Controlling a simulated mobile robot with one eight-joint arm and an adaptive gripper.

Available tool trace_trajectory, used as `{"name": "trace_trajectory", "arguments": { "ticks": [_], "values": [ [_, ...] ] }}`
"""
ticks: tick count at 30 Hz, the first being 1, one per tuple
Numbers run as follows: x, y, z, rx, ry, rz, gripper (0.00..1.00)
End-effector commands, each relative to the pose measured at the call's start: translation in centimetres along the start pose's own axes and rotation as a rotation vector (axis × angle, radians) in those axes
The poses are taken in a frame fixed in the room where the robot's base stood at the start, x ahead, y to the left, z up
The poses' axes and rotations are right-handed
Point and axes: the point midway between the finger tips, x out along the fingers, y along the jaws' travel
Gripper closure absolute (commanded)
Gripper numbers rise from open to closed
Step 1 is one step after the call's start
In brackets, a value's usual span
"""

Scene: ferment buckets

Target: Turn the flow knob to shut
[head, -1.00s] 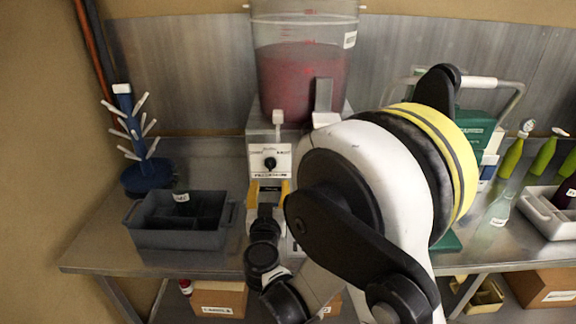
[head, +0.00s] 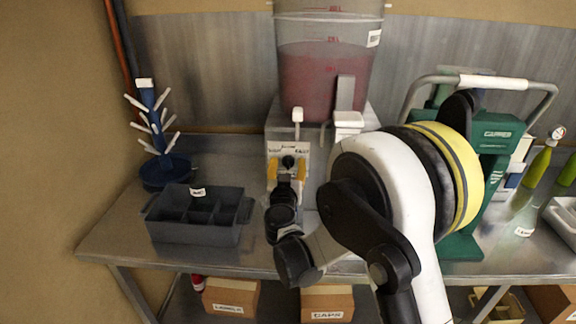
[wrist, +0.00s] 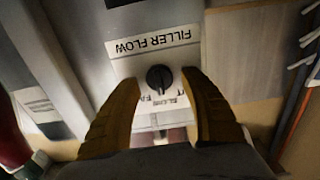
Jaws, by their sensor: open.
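The flow knob (wrist: 159,79) is a small black dial on the pale front panel of the filler (head: 303,137), below a "FILLER FLOW" label (wrist: 152,41) that appears upside down in the wrist view.
A clear bucket of red liquid (head: 322,75) stands on the filler. A grey divided crate (head: 197,232) is on the steel bench at left, with a blue bottle tree (head: 165,172) behind it. A green machine (head: 492,165) and green bottles (head: 541,163) stand at right.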

Motion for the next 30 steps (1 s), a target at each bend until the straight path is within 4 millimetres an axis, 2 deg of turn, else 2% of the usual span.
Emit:
{"name": "trace_trajectory", "arguments": {
  "ticks": [3,5,6,8,9,23,30],
  "values": [
    [-0.02,0.0,-0.01,0.0,0.0,0.0,0.48],
    [-0.03,0.01,-0.01,0.0,0.0,0.0,0.65],
    [-0.03,0.0,-0.01,0.0,0.0,0.0,0.77],
    [-0.04,0.01,-0.01,0.0,0.0,0.0,0.95],
    [-0.04,0.01,-0.01,0.0,0.0,0.0,1.0],
    [-0.01,0.01,0.01,-0.009,0.0,0.0,1.0],
    [-0.01,-0.02,0.07,-0.092,0.0,0.0,1.0]
  ]
}}
